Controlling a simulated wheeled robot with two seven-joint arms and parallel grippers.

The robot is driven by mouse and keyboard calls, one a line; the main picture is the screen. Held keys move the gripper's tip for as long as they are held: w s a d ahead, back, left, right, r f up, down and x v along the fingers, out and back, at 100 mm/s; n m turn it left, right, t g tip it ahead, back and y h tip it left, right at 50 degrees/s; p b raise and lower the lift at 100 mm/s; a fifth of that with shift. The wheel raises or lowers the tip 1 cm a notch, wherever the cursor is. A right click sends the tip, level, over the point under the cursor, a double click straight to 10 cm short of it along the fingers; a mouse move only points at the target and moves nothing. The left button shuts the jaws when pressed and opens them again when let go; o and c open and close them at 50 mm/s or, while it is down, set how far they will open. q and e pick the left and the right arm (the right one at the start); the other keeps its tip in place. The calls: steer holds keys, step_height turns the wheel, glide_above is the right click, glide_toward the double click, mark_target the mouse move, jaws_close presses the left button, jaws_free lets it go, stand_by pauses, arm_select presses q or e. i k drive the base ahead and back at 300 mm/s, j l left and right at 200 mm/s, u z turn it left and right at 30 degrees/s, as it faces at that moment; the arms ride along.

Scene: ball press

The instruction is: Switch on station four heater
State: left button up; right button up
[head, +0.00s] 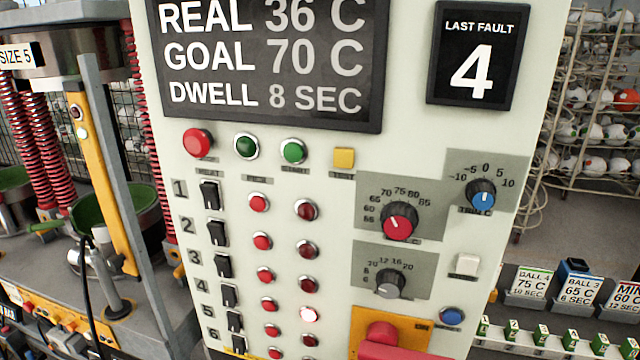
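The pale control panel fills the middle of the head view, with a column of black rocker switches numbered from 1 down its left side. The station four switch (229,295) sits beside the number 4 (200,285). It looks much like the other switches, and I cannot tell which way it is set. In its row are a red button (269,304) and a brightly lit lamp (309,314); the other visible lamps in that column are dark red. The display (270,117) reads REAL 36 C, GOAL 70 C, DWELL 8 SEC. Neither gripper is in view.
A "LAST FAULT 4" sign (474,58) is at upper right. Red (197,142) and green buttons are above the switches; dials (398,225) and a large red handle (390,340) are to the right. Press machinery (110,200) stands left, ball racks (600,120) right.

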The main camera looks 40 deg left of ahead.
mark_target(228, 293)
steer(key=u, duration=0.4)
steer(key=k+l+u, duration=0.1)
steer(key=u, duration=0.75)
steer(key=k+u, duration=0.1)
steer(key=u, duration=0.3)
